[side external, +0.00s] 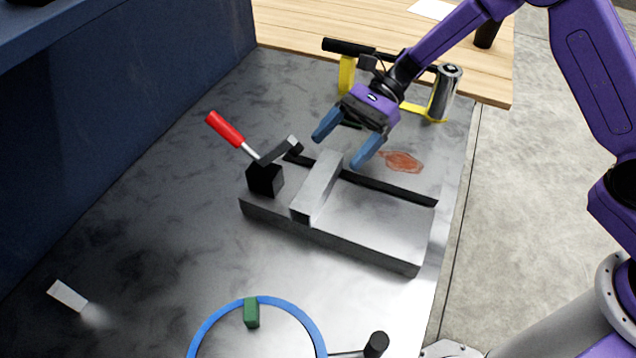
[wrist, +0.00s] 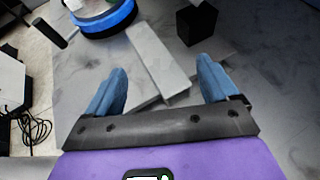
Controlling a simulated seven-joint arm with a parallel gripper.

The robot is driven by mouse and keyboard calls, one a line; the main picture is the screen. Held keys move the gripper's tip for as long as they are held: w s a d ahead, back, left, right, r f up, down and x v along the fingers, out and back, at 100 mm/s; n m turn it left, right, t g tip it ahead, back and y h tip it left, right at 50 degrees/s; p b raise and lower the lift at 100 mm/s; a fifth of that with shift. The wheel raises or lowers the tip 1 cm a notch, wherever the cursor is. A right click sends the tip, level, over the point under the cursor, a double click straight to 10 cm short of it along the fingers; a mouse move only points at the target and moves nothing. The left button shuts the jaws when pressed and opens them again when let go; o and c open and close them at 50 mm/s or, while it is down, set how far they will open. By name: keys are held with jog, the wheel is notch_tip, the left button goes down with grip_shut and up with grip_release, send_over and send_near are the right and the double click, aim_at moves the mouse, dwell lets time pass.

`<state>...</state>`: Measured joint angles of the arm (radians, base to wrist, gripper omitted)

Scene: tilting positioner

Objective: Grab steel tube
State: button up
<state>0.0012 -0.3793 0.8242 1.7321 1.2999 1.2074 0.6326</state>
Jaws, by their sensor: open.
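A grey square-section bar, which looks like the steel tube (side external: 317,186), lies across the flat metal fixture base (side external: 385,228). My gripper (side external: 338,150) is open and empty, above and behind the bar's far end in the side view. In the wrist view the bar (wrist: 155,58) shows between the two blue fingers of my gripper (wrist: 162,64), running slantwise. No finger visibly touches it. A toggle clamp with a red handle (side external: 225,129) and black block (side external: 265,179) stands at the base's left end, beside the bar.
A black strip (side external: 390,188) runs along the fixture's back. Behind it stands a yellow frame (side external: 346,74) with a shiny cylinder (side external: 444,93). In front are a blue ring (side external: 200,336) with a green block (side external: 251,312). A small white block (side external: 67,295) lies far left.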

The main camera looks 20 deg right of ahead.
aim_at(319, 176)
jog(key=shift+s+x, duration=0.2)
jog(key=shift+x, duration=1.2)
jog(key=shift+s+x, duration=0.15)
jog(key=shift+x, duration=1.25)
jog(key=shift+d, duration=0.2)
grip_shut()
